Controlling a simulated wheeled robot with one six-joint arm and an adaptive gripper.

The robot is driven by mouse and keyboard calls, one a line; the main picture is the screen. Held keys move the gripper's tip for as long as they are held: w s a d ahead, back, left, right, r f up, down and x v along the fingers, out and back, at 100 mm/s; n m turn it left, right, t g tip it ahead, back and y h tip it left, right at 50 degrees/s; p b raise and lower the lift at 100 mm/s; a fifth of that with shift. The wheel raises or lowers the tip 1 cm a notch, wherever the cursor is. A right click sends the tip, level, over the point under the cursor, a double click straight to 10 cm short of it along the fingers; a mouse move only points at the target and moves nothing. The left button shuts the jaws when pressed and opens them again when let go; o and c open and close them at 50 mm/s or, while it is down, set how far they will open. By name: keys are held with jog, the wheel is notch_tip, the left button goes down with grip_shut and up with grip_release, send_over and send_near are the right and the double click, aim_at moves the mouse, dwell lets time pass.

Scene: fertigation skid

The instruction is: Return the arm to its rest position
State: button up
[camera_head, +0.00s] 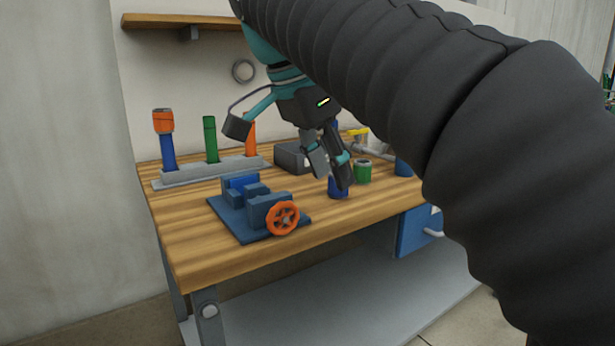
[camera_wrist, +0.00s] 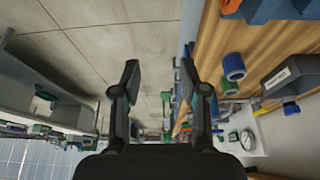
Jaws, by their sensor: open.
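My gripper (camera_head: 332,165) hangs from my arm over the right part of the wooden workbench (camera_head: 215,250) in the head view. In the wrist view my gripper (camera_wrist: 161,85) shows its two dark fingers wide apart, with nothing between them. A blue cylinder (camera_head: 338,187) stands on the bench behind or beside the fingertips in the head view; I cannot tell whether they touch. My black sleeved arm covers the upper right of the head view and hides part of the bench.
A blue vise with an orange handwheel (camera_head: 283,217) sits near the bench's front edge. A grey rack (camera_head: 210,172) with upright tools is at the back left. A green can (camera_head: 363,171) stands right of my gripper. A wooden shelf (camera_head: 180,21) is on the wall above.

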jog(key=s+d+f+n+t+y, duration=0.1)
jog(key=s+d+f+n, duration=0.2)
jog(key=f, duration=0.6)
jog(key=s+d+f+n+t+y, duration=0.1)
jog(key=s+d+f+n, duration=0.3)
jog(key=f, duration=0.6)
jog(key=s+d+f+n+t+y, duration=0.1)
jog(key=s+d+f+n, duration=0.3)
jog(key=f, duration=0.6)
jog(key=shift+s+d+y, duration=0.3)
jog(key=shift+s+d, duration=0.4)
jog(key=shift+d, duration=0.2)
